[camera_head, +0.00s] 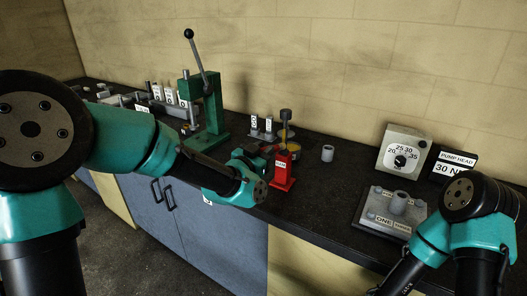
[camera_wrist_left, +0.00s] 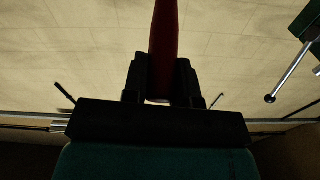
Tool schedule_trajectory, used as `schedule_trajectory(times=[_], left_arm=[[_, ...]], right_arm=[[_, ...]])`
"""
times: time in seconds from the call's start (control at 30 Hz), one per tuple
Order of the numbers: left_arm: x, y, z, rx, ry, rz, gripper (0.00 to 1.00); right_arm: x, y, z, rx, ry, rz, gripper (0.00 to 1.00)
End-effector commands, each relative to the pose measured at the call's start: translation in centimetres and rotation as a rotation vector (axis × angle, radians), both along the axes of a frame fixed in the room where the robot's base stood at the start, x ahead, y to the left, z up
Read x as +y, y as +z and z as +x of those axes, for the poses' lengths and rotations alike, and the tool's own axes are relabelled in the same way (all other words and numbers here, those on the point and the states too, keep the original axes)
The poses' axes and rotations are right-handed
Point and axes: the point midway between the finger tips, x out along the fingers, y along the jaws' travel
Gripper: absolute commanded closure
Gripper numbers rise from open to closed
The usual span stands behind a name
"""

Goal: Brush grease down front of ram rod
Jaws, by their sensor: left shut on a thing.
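My left gripper (camera_head: 262,152) is partly hidden behind its wrist in the head view, beside a red labelled stand (camera_head: 283,172). In the left wrist view its dark fingers (camera_wrist_left: 161,82) are shut on a red handle (camera_wrist_left: 165,35), which runs out of the picture at the top. What is at the handle's far end is not shown. An upright dark rod with a brownish head (camera_head: 285,116) shows at the stand; I cannot tell for certain that it is the ram rod. A small yellow-topped pot (camera_head: 290,155) sits just behind the stand.
A green lever press (camera_head: 208,110) stands at the left back. Small labelled blocks (camera_head: 262,127) and a grey cylinder (camera_head: 327,153) are near the wall. A gauge (camera_head: 403,150), a "PUMP HEAD" sign (camera_head: 452,166) and a grey plate (camera_head: 372,212) are right. Dark bench (camera_head: 318,200) is free between.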

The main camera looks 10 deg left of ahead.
Motion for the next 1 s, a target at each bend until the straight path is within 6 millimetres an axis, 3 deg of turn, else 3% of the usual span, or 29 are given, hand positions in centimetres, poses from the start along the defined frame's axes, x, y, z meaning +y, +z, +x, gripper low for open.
schedule_trajectory(times=[1.0], left_arm=[[0.0,1.3,0.0,-0.001,0.000,0.000,0.98]], right_arm=[[0.0,0.0,0.0,0.000,0.000,0.000,0.36]])
